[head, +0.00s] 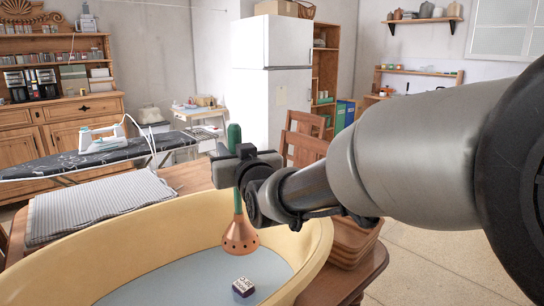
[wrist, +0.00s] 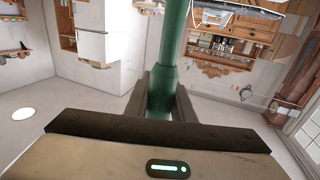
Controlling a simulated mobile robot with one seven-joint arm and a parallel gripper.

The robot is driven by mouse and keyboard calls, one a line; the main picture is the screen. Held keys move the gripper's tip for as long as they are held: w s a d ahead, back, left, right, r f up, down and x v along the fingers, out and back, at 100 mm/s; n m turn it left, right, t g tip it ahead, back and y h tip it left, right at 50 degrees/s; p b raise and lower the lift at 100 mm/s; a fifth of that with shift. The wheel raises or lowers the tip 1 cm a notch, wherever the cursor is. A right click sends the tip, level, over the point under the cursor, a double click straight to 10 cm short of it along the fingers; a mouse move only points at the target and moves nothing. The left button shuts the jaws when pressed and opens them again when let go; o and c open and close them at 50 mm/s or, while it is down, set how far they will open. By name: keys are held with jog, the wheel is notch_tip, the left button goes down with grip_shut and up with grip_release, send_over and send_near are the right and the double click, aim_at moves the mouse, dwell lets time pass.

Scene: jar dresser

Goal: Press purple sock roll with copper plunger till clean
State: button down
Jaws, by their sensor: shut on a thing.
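My gripper (head: 238,165) is shut on the green handle of the copper plunger (head: 240,236). The handle also stands between the fingers in the wrist view (wrist: 162,95). The plunger hangs nearly upright, its holed copper head pointing down over the tub. A small dark purple block with a pale, lettered top (head: 243,287) sits in the blue-grey water, below and slightly right of the copper head; it seems to be the purple sock roll. A gap shows between head and block in the picture. The cream tub (head: 105,232) holds the water.
The tub stands on a wooden table (head: 372,268). A ribbed grey mat (head: 95,203) lies behind the tub at left. Wooden chairs (head: 303,140) stand behind the table. An ironing board with an iron (head: 102,138) is further back. Air around the plunger head looks clear.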

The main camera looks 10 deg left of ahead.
notch_tip(320, 180, up, 7)
jog(key=p, duration=0.3)
